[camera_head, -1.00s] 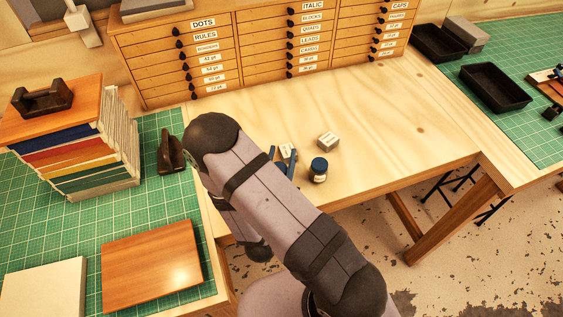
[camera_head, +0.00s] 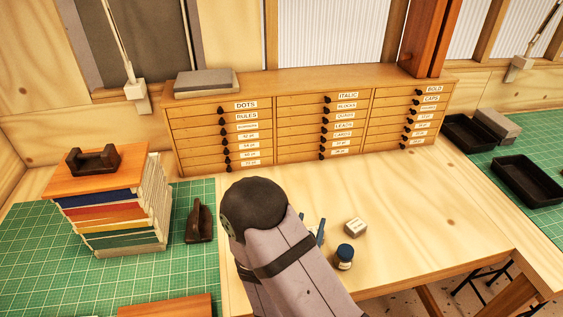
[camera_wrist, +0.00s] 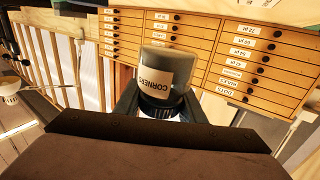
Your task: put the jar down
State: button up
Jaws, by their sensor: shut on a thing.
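A grey jar (camera_wrist: 180,63) with a cream label reading "CORNERS" and a black ribbed lid is held out ahead of my gripper (camera_wrist: 158,103) in the wrist view. The dark fingers stand on either side of the lid end and are shut on it. The wrist view is turned over, with the drawers upside down. Whether the jar touches anything is not visible.
The drawer cabinet (camera_head: 310,120) lines the back. A book stack (camera_head: 115,210) stands left. Bare bench lies right.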

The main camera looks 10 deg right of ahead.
jog(key=shift+r+p, duration=0.25)
jog(key=shift+p, duration=0.25)
jog(key=shift+f+b, duration=1.25)
jog(key=shift+f, duration=1.6)
jog(key=shift+f, duration=0.1)
jog(key=shift+f+p, duration=0.5)
jog(key=shift+f, duration=1.4)
